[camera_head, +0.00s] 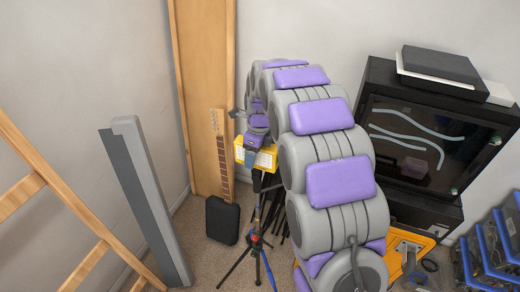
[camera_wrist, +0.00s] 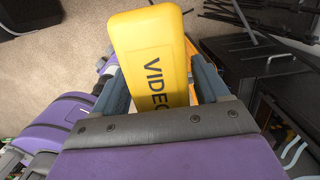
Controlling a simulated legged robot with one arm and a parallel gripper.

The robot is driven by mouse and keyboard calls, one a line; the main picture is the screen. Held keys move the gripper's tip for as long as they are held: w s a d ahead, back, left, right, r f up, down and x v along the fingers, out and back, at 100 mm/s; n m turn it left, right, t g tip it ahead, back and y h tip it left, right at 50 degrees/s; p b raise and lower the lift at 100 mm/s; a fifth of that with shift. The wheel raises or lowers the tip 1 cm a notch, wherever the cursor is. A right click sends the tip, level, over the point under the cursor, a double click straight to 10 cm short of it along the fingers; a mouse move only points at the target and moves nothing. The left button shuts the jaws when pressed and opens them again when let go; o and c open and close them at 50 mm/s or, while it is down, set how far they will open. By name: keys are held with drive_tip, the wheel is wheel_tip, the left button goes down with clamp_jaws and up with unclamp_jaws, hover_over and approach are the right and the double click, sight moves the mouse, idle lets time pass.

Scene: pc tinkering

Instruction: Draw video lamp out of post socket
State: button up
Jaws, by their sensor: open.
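The video lamp (camera_head: 264,158) is a yellow box on top of a dark tripod post (camera_head: 257,183), in the middle of the head view. In the wrist view the lamp (camera_wrist: 152,50) shows its yellow top with the dark letters "VIDEO". My gripper (camera_head: 256,139) is at the lamp from above. Its jaws (camera_wrist: 160,72) are open, with one finger on each side of the lamp. I cannot tell whether the fingers touch it. The post socket under the lamp is hidden by the lamp.
A tripod (camera_head: 256,240) with spread legs stands on the carpet. A guitar-like instrument (camera_head: 222,215) leans behind it at left. A grey beam (camera_head: 145,200) and a wooden ladder (camera_head: 50,180) stand further left. A black cabinet (camera_head: 385,75) is at right, with blue-edged racks (camera_head: 490,245) before it.

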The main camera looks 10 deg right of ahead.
drive_tip(key=shift+a, duration=0.15)
drive_tip(key=shift+c, duration=0.9)
drive_tip(key=d, duration=0.2)
drive_tip(key=shift+d, duration=0.35)
drive_tip(key=c, duration=0.6)
drive_tip(key=shift+a, duration=0.2)
drive_tip(key=c, duration=0.3)
drive_tip(key=shift+a, duration=0.65)
drive_tip(key=shift+c, duration=1.1)
drive_tip(key=shift+d, duration=0.25)
drive_tip(key=shift+w+r, duration=0.1)
drive_tip(key=shift+r, duration=0.1)
